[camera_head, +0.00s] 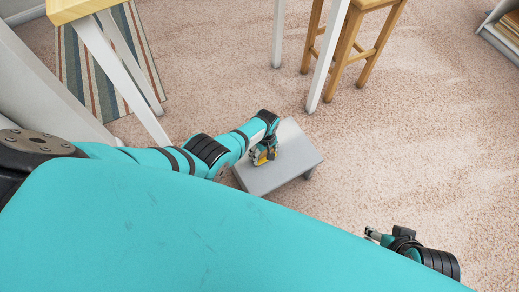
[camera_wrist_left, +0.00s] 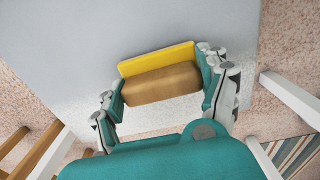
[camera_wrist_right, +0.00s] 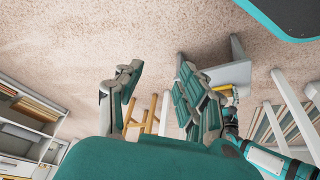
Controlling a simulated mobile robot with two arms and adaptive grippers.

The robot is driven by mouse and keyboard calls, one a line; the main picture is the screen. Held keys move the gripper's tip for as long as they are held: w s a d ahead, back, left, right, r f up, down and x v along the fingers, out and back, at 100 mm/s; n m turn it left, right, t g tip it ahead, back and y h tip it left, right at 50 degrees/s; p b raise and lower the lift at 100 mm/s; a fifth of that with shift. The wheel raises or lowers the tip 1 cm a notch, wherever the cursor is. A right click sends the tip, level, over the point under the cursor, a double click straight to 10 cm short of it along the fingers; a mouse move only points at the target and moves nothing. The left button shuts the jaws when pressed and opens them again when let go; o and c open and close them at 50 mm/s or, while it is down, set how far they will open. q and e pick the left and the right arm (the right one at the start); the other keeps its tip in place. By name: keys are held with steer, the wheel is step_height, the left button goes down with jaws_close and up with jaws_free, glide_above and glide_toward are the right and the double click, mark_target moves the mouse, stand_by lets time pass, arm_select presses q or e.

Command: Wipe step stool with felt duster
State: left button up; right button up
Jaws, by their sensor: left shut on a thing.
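The step stool (camera_head: 299,152) is small and grey and stands on the carpet near the middle of the head view. Its flat top (camera_wrist_left: 170,28) fills much of the left wrist view. The felt duster (camera_wrist_left: 162,84) has a brown wooden back and a yellow pad. My left gripper (camera_head: 264,155) is shut on the duster, with a finger at each end of it, over the stool top. I cannot tell whether the pad touches the top. My right gripper (camera_wrist_right: 150,90) has its fingers apart with nothing between them. In the head view it (camera_head: 372,234) is right of the stool, over carpet.
A wooden stool (camera_head: 350,48) and white table legs (camera_head: 328,58) stand behind the step stool. A striped rug (camera_head: 85,70) lies at the upper left. A shelf with books (camera_head: 505,30) is at the far right. The carpet right of the step stool is clear.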

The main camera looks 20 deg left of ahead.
arm_select(q)
steer(key=shift+w+d+b, duration=0.35)
steer(key=shift+w+d, duration=0.1)
steer(key=shift+d, duration=0.25)
steer(key=shift+w+d+b, duration=0.3)
steer(key=shift+d+b, duration=0.05)
steer(key=shift+d, duration=0.15)
steer(key=shift+w+d, duration=0.25)
steer(key=shift+d, duration=0.1)
arm_select(e)
steer(key=w+a+r+t+y, duration=0.1)
steer(key=w+t, duration=0.3)
steer(key=w, duration=0.4)
steer(key=shift+w+a+r+t, duration=0.15)
steer(key=shift+a+r+t, duration=0.25)
steer(key=shift+a+r, duration=0.5)
